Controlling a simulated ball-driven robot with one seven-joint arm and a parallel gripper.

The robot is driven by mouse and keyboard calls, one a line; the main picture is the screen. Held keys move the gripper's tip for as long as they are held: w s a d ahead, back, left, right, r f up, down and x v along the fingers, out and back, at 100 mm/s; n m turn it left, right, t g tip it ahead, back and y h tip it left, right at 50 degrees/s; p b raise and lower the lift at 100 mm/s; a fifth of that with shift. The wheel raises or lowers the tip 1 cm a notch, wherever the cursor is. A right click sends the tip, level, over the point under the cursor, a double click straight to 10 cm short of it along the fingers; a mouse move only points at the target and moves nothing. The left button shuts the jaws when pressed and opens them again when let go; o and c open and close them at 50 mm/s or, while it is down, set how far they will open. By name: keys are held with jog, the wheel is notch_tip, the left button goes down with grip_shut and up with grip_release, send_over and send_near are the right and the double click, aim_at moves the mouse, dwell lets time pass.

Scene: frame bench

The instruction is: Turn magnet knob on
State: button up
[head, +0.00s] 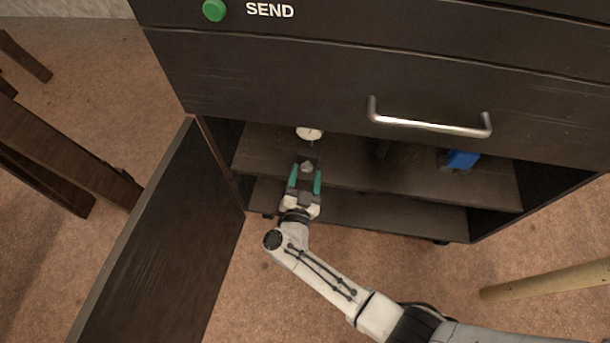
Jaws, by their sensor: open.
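A round white knob-like piece (309,133) shows inside the cabinet, just under its upper front edge. It carries a thin dark mark, and its upper part is hidden by the cabinet front. I cannot read any label that names it as the magnet knob. My gripper (306,174) reaches into the cabinet opening, just below the white piece in the picture and apart from it. Its two teal fingers are open. A small grey piece (307,166) shows between the fingertips; I cannot tell whether it is touched.
The cabinet door (160,240) stands open on the left. A blue block-like object (462,159) is on the right of the shelf (410,178). A metal drawer handle (430,124) juts out above. A green button (214,10) sits beside "SEND". A wooden pole (550,280) is at right.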

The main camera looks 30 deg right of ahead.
jog(key=p+v, duration=0.1)
jog(key=v, duration=0.9)
jog(key=shift+s+a+p, duration=0.25)
jog(key=shift+s+p, duration=0.05)
jog(key=shift+p, duration=0.05)
jog(key=w+d+n, duration=0.1)
jog(key=w+d, duration=0.1)
jog(key=w, duration=0.1)
jog(key=w+d+n+b, duration=0.1)
jog(key=w+d+n, duration=0.1)
jog(key=w, duration=0.1)
jog(key=w+d+n+b, duration=0.1)
jog(key=w+d, duration=0.2)
jog(key=w, duration=0.1)
jog(key=shift+d+r+n, duration=0.1)
jog(key=shift+n, duration=0.2)
jog(key=c, duration=1)
jog(key=shift+m, duration=1.5)
jog(key=shift+c, duration=0.2)
